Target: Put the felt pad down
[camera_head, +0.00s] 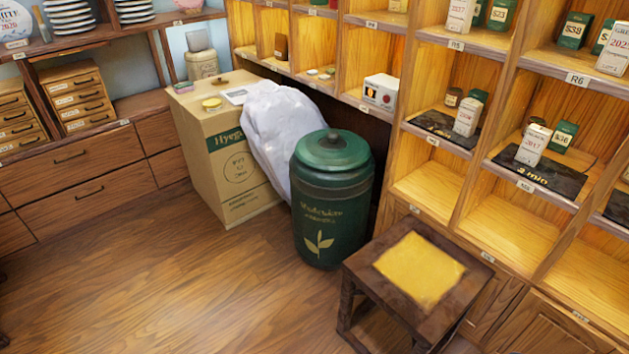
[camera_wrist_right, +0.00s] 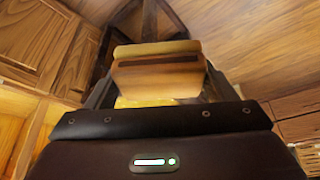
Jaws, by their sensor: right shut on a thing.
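My right gripper (camera_wrist_right: 158,88) shows in the right wrist view and is shut on a tan, block-like thing with a dark stripe across it. I take this for the felt pad (camera_wrist_right: 158,78); its far side is hidden. Behind it a patch of yellow and the dark legs of the stool show. In the head view the dark wooden stool (camera_head: 365,262) stands at the lower middle, with a yellow square (camera_head: 420,270) on its seat. Neither gripper shows in the head view.
A green lidded canister (camera_head: 332,210) stands beside the stool, close to a cardboard box (camera_head: 225,160) with a white cloth (camera_head: 280,125) over its edge. Wooden shelves (camera_head: 440,190) line the right side. The wooden floor (camera_head: 170,280) at the left is clear.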

